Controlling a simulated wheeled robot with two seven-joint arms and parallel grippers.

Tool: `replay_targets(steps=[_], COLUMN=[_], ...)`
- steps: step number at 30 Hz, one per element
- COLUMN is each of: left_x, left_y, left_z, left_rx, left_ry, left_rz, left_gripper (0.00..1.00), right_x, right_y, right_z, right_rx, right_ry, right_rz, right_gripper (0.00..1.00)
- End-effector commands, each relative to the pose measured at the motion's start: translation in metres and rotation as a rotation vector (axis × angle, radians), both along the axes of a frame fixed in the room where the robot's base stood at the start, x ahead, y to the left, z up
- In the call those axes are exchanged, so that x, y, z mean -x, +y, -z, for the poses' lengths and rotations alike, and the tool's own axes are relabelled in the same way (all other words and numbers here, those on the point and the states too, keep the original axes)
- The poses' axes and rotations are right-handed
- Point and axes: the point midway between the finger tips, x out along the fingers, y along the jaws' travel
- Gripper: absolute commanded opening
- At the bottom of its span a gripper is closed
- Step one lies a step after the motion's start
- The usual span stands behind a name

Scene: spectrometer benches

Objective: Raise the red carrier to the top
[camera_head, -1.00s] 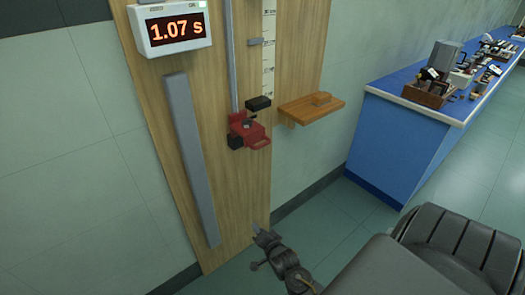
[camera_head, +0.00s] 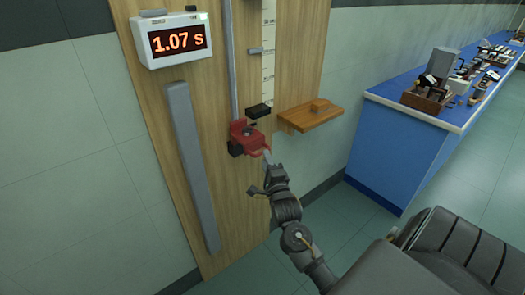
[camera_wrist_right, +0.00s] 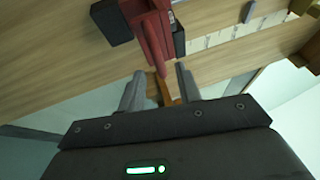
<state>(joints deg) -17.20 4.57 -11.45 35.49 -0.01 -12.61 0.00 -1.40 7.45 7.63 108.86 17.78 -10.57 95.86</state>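The red carrier (camera_head: 247,138) sits low on the vertical rail (camera_head: 229,60) of the wooden wall board, with black blocks beside it. My right gripper (camera_head: 267,168) is just below and to the right of the carrier in the head view. In the right wrist view, my right gripper (camera_wrist_right: 159,80) is open, its two fingers apart. The red carrier (camera_wrist_right: 150,35) is ahead of the fingertips, its protruding tab lined up roughly with the gap between them. I cannot tell whether they touch. My left gripper is not in view.
A display reading 1.07 s (camera_head: 178,40) is at the top left of the board. A grey bar (camera_head: 192,165) is mounted below it. A small wooden shelf (camera_head: 310,117) juts out right of the carrier. A blue bench (camera_head: 400,150) with instruments stands at the right.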

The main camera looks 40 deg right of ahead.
Motion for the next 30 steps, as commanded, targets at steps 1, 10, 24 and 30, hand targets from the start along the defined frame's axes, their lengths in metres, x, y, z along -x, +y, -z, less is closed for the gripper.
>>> replay_targets(steps=[1, 10, 24, 30], left_x=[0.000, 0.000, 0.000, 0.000], left_y=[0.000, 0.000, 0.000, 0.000], left_z=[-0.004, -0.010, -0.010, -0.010], left_rx=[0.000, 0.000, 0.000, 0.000], left_ry=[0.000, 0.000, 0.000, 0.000], left_rz=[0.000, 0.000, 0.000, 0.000], left_gripper=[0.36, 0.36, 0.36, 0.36], right_x=[-0.009, -0.040, -0.043, -0.043], right_y=[-0.004, -0.018, -0.019, -0.019], right_z=[-0.004, -0.007, -0.007, -0.007], right_rx=[0.002, 0.001, 0.001, 0.000], right_ry=[0.000, 0.002, 0.001, 0.002], right_rz=[0.000, 0.000, 0.000, 0.000], right_gripper=[0.34, 0.34, 0.17, 0.00])
